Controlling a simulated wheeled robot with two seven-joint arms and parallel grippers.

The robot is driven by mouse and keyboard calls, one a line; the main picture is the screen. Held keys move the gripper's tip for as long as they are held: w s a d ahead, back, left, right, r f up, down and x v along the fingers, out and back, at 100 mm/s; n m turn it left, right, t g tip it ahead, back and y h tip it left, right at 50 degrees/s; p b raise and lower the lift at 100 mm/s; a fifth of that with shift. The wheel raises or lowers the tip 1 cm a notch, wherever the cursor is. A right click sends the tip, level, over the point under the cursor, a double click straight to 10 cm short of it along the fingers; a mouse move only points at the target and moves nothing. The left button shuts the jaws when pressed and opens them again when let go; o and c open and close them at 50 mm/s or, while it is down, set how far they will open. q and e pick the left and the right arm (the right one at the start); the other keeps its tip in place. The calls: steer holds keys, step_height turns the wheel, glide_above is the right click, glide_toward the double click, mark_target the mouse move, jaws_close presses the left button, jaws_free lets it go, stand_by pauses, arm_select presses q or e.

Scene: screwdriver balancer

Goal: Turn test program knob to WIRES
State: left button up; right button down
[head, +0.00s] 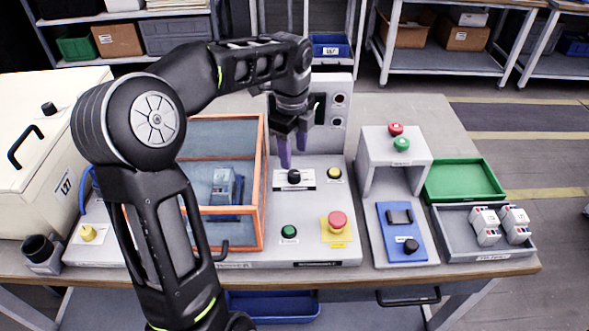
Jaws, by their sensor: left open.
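A black knob (294,176) sits on a white label plate (306,184) on the grey control panel, in the middle of the head view. The lettering on the plate is too small to read, and I cannot tell which way the knob points. My left gripper (293,157) has purple fingers that point down. It is open, just above and behind the knob in the picture, and looks empty. I cannot tell whether a fingertip touches the knob. My right gripper is not in view.
An orange-framed clear box (262,190) stands left of the knob. A yellow button (334,173), a green button (289,231) and a red mushroom button (337,219) surround it. A grey upright panel (338,130) rises behind. Green (465,180) and grey (480,245) trays lie right.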

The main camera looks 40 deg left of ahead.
mark_target(295, 174)
arm_select(q)
step_height(295, 174, down, 7)
steer(key=shift+w+f, duration=0.15)
steer(key=shift+f, duration=0.05)
steer(key=shift+c, duration=0.4)
jaws_close()
stand_by(0.3)
